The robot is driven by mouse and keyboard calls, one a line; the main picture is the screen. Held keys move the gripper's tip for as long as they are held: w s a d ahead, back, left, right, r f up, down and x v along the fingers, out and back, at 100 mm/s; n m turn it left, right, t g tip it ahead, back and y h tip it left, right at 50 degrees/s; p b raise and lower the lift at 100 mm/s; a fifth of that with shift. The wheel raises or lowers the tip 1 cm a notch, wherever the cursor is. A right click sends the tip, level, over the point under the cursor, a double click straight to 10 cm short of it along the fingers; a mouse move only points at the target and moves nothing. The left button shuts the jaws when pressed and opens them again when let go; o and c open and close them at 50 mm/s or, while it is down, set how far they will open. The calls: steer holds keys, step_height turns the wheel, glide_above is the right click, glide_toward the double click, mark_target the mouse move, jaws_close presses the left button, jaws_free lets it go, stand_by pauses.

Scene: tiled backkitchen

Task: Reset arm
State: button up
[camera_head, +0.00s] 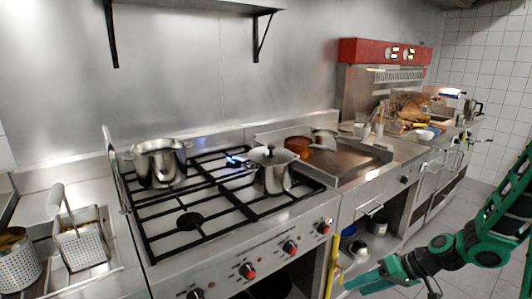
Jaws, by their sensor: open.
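My gripper (365,281) is low in the picture, right of centre, at the end of my green and black arm. It is in front of the counter beside the stove and points left. Its jaws are open, and nothing shows held in them. The arm reaches in from the right edge. Part of the hand is dark and hard to make out.
The gas stove (190,221) bears an open steel pot (160,163) and a lidded pot (272,172). A blue flame burns between them. Fryer baskets (80,245) stand at left. A griddle (350,160) is at right.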

steer(key=s+d+r+m+g+h, duration=0.1)
steer(key=s+d+r+m+h, duration=0.3)
steer(key=s+r, duration=0.5)
steer(key=s+d+r+m+g+h, duration=0.2)
steer(key=s+d+r, duration=0.6)
steer(key=s, duration=1)
step_height(320, 180, up, 2)
steer(key=shift+d+r+m+h, duration=0.2)
steer(key=shift+d+m+h, duration=0.15)
steer(key=shift+m+h, duration=0.55)
steer(key=shift+w+f, duration=0.25)
steer(key=shift+w, duration=0.35)
